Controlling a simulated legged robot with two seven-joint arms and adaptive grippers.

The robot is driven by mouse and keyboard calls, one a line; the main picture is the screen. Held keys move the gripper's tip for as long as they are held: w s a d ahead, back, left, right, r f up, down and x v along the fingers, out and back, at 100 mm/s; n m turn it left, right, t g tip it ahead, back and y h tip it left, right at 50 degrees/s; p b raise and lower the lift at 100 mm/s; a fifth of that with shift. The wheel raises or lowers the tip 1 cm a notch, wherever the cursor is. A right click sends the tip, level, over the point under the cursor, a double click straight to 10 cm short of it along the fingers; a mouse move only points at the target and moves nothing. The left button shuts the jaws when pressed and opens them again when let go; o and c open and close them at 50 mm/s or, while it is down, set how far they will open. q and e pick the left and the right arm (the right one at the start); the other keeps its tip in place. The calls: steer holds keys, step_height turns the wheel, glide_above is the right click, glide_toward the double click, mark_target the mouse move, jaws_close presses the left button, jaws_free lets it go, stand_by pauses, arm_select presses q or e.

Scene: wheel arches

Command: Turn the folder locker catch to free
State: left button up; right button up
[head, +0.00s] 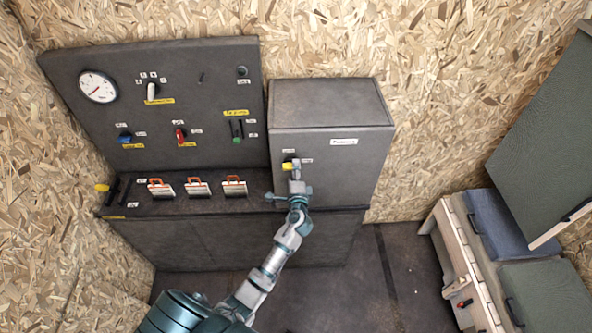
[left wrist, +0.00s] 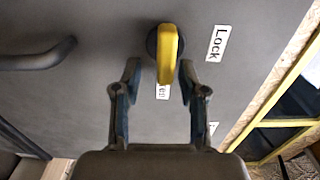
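The folder locker (head: 340,165) is a dark grey box at the right end of the bench. Its yellow catch (head: 287,166) is on the front near the left edge. In the left wrist view the catch (left wrist: 168,55) is a yellow lever on a dark round base, pointing down the picture. A "Lock" label is right of it; another label below is partly hidden by the lever, with "en" readable. My left gripper (left wrist: 158,75) is open, its fingertips either side of the lever's lower end, the right finger closer. Contact cannot be told. My right gripper is out of view.
A dark panel (head: 160,80) with a gauge, switches and knobs stands left of the locker. Several orange-handled clips (head: 197,187) line the bench. A dark bar handle (left wrist: 38,55) shows left in the wrist view. A pale cabinet (head: 465,270) stands at right.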

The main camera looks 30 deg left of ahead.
arm_select(q)
steer(key=shift+r, duration=0.1)
steer(key=v, duration=1.2)
steer(key=shift+w+f, duration=0.15)
steer(key=shift+f, duration=0.1)
